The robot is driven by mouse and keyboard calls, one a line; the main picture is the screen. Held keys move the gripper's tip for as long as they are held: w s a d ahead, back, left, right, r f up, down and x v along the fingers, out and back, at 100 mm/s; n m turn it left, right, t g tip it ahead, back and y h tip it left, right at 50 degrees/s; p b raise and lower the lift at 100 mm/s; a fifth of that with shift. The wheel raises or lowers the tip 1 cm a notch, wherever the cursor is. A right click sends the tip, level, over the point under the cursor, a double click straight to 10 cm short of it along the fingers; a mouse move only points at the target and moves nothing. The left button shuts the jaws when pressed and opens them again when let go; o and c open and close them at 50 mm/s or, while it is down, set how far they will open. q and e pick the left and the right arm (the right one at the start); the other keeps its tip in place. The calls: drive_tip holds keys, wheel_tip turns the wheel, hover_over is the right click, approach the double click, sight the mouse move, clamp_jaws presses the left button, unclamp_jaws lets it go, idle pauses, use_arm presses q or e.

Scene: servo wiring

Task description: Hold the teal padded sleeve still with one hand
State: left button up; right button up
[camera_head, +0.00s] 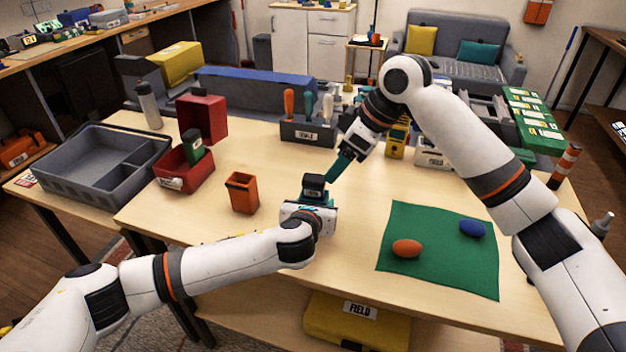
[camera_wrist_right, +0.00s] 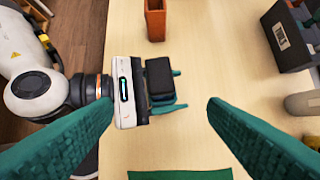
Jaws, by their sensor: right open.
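I cannot make out a separate teal padded sleeve; the clear teal padded surfaces are on gripper fingers. My right gripper (camera_head: 337,174) points down-left above the table, just right of my left gripper. In the right wrist view its two teal fingers (camera_wrist_right: 163,106) stand wide apart with nothing between them touching. My left gripper (camera_head: 318,196) is low over the table middle; it also shows in the right wrist view (camera_wrist_right: 168,106). A black block (camera_wrist_right: 159,77) covers part of its teal fingers, so their gap and anything between them are hidden.
A green mat (camera_head: 450,268) with an orange egg-shaped piece (camera_head: 407,248) and a blue one (camera_head: 472,229) lies at right. An orange cup (camera_head: 242,192), red bin (camera_head: 184,172) and grey tray (camera_head: 76,178) stand left. A tool holder (camera_head: 306,135) stands behind. The table's front middle is bare.

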drive_tip(key=m, duration=0.1)
drive_tip(key=m+t+h, duration=0.3)
drive_tip(key=m+h, duration=0.3)
drive_tip(key=m, duration=0.9)
approach(314, 179)
drive_tip(key=x, duration=1.1)
drive_tip(key=c, duration=1.1)
